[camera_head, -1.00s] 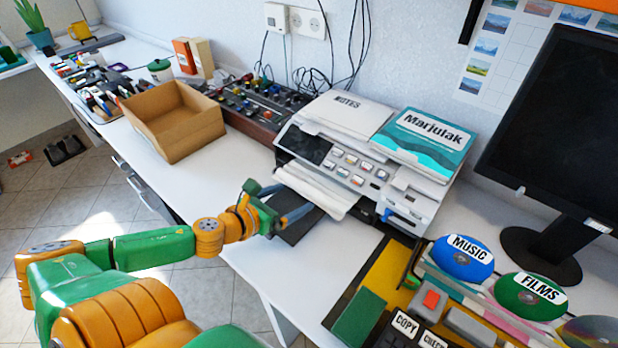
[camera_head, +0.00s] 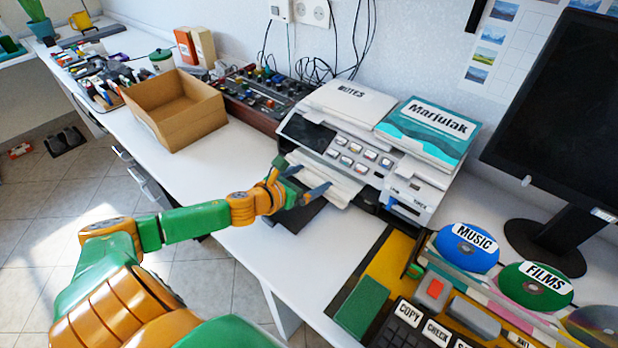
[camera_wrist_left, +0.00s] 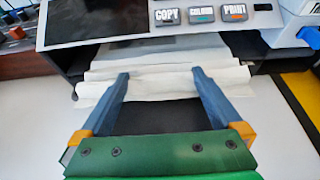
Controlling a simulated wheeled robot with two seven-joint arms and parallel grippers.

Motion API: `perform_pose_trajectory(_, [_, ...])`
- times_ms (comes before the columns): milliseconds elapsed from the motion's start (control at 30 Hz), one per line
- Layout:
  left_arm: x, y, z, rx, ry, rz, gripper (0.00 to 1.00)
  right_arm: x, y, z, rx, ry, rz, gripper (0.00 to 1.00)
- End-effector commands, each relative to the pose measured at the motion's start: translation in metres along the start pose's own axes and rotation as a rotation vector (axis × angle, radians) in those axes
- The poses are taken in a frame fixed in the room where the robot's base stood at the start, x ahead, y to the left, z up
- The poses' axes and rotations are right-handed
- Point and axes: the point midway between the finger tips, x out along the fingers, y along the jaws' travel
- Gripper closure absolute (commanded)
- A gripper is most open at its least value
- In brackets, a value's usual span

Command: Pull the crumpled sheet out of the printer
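The crumpled sheet (camera_head: 330,181) sticks out of the front slot of the white printer (camera_head: 345,125), over a dark tray (camera_head: 298,214). It also shows in the left wrist view (camera_wrist_left: 140,72) as a white, folded sheet across the slot. My left gripper (camera_head: 308,180) is at the printer's front, at the sheet's near edge. In the left wrist view its two blue fingers (camera_wrist_left: 160,78) are wide apart, with their tips over the sheet's near edge and nothing pinched between them. My right gripper is not in view.
A notes stack (camera_head: 352,100) and a teal Marjutak book (camera_head: 428,130) lie on the printer. An open cardboard box (camera_head: 175,108) and a mixer board (camera_head: 262,98) stand to the left. A disc rack and dark monitor (camera_head: 565,110) are to the right.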

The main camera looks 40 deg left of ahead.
Motion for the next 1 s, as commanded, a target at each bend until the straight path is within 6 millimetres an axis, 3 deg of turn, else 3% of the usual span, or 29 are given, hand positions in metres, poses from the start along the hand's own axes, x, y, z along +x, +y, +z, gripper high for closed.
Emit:
perform_pose_trajectory(33, [0.000,0.000,0.000,0.000,0.000,0.000,0.14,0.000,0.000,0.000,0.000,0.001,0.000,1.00])
perform_pose_trajectory(267, [0.000,0.000,0.000,0.000,0.000,0.000,0.76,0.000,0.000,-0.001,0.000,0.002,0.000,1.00])
perform_pose_trajectory(300, [0.000,0.000,0.000,0.000,0.000,0.000,0.78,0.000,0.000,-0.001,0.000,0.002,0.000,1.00])
perform_pose_trajectory(1000, [-0.053,0.000,-0.018,-0.001,0.004,0.001,0.78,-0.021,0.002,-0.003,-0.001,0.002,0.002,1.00])
